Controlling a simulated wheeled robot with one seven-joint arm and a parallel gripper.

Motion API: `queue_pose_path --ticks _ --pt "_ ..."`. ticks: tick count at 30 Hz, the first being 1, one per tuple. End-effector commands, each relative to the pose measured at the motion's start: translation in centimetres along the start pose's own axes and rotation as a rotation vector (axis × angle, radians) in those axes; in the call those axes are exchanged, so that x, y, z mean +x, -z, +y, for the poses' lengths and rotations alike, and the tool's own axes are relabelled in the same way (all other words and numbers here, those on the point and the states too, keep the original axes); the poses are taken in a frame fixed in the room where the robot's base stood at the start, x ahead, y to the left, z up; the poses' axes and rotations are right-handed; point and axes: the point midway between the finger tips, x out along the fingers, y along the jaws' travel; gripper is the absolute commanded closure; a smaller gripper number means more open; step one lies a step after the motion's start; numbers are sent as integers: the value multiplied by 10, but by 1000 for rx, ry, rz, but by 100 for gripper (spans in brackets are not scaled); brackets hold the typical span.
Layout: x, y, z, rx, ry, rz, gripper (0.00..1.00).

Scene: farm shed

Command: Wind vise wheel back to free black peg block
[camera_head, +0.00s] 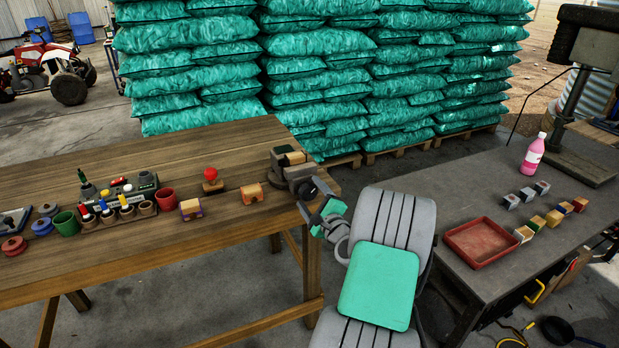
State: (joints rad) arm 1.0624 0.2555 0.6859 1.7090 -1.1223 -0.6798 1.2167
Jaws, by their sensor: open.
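The vise (298,174) is mounted at the right end of the wooden bench (180,165), near its front corner. A small block with a tan top (284,150) sits at the vise jaws; I cannot make out a black peg on it. The dark round vise wheel (307,188) faces the front right of the vise. My gripper (316,208) is open, right at the wheel and just off the bench edge. At this size I cannot tell whether its fingers touch the wheel or stand around it. My grey and green arm comes up from below.
Wooden blocks (252,193), a red-knobbed block (212,182), cups (166,199) and a peg rack (120,205) stand left on the bench. A grey table (490,280) at right carries a red tray (482,242), small blocks (554,217) and a pink bottle (533,153). Stacked green sacks (330,75) stand behind.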

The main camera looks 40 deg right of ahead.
Motion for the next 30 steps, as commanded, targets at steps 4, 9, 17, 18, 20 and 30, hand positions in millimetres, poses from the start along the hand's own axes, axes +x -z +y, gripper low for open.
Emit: queue_pose_path --ticks 4,9,17,18,20,30 --pt "-1 -5 -8 312 -2 3 27" --pt "-1 -4 -8 692 0 3 27" --pt "-2 -3 -5 1243 -1 2 27" --pt "-2 -3 -5 1322 0 2 27" --pt "-2 -3 -5 1424 0 0 27" --pt "-2 1 0 1535 0 -1 31"
